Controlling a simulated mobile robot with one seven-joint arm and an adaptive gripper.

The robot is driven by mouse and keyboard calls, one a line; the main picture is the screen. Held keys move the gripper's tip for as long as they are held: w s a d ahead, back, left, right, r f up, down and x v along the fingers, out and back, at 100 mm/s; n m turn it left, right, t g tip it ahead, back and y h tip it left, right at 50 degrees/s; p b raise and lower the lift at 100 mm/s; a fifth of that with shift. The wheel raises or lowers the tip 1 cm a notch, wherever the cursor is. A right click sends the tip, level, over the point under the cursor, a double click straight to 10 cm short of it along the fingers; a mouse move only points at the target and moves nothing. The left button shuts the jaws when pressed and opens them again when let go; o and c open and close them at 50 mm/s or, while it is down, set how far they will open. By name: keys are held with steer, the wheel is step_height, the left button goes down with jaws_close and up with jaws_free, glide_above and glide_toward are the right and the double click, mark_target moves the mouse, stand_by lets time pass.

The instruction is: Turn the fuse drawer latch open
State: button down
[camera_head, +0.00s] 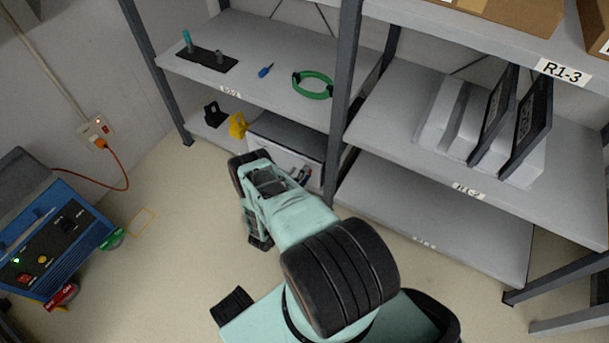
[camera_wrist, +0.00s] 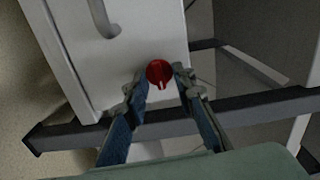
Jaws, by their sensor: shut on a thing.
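The red latch knob (camera_wrist: 159,71) sits near the edge of a white panel (camera_wrist: 148,42) in the wrist view. Its raised ridge points downward in the picture. My gripper (camera_wrist: 161,82) has one finger on each side of the knob and is shut on it. A curved grey handle (camera_wrist: 104,22) is on the same panel. In the head view, my arm reaches to a white box with a dark top (camera_head: 290,133) on the lower left shelf. My arm hides part of its front, and I cannot make out the knob there.
Grey shelf posts (camera_head: 343,85) stand close to the right of my arm. A black clamp (camera_head: 213,115) and a yellow one (camera_head: 238,125) lie left of the box. A blue machine (camera_head: 65,240) with an orange cable stands at left. The floor between is clear.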

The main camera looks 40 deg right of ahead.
steer(key=shift+m, duration=0.3)
steer(key=c, duration=1.6)
jaws_free()
steer(key=shift+a, duration=0.1)
steer(key=v, duration=0.7)
steer(key=shift+s+a, duration=0.1)
steer(key=shift+a, duration=0.1)
